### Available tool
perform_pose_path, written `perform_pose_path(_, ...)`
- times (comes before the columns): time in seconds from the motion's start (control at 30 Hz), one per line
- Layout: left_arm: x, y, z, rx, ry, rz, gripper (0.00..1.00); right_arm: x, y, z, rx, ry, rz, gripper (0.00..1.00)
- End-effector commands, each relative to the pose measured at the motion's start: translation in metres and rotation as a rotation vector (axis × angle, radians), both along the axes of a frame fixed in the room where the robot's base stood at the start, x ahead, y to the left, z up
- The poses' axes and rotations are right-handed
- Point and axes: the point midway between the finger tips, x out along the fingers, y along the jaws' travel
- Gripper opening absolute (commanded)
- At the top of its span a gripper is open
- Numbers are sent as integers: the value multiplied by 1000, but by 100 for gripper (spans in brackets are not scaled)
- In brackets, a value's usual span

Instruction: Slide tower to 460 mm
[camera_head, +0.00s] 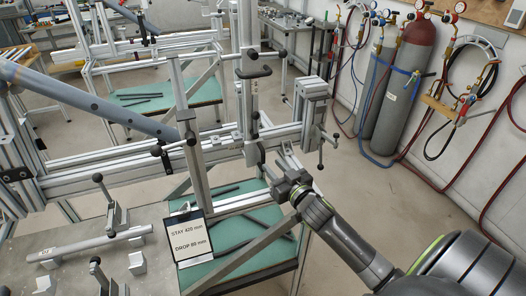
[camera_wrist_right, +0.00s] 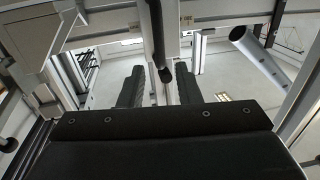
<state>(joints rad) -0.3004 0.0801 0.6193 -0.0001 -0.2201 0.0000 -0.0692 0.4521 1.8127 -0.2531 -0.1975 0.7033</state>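The tower is a vertical aluminium post (camera_head: 247,85) with black clamp handles, standing on the horizontal rail (camera_head: 120,163) of the jig in the head view. A block-shaped clamp unit (camera_head: 314,105) with a hanging lever sits at the rail's right end. My right gripper (camera_head: 285,174) is in front of and below the rail, between post and clamp unit. In the right wrist view its two black fingers (camera_wrist_right: 158,88) stand apart. A dark-tipped lever (camera_wrist_right: 164,72) shows between them in the picture; whether it lies within their reach I cannot tell. My left gripper is not in view.
A card (camera_head: 189,238) reads "STAY 420 mm" and "DROP 80 mm". A blue-grey tube (camera_head: 85,102) slants in from the left. A table (camera_head: 50,262) with clamps is at lower left. Gas cylinders (camera_head: 405,85) stand by the right wall; the floor before them is clear.

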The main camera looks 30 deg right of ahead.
Motion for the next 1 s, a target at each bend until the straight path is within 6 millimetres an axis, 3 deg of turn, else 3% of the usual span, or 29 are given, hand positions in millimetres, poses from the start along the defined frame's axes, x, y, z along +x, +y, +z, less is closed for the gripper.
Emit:
perform_pose_path(0.2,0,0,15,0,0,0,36,35,-1,3,2,0,0,30)
perform_pose_path(0.4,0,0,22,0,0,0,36,57,-2,2,1,-1,0,30)
perform_pose_path(0.9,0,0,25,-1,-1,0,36,69,-2,0,1,0,0,30)
perform_pose_path(1.0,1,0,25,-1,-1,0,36,69,-2,0,1,0,0,20)
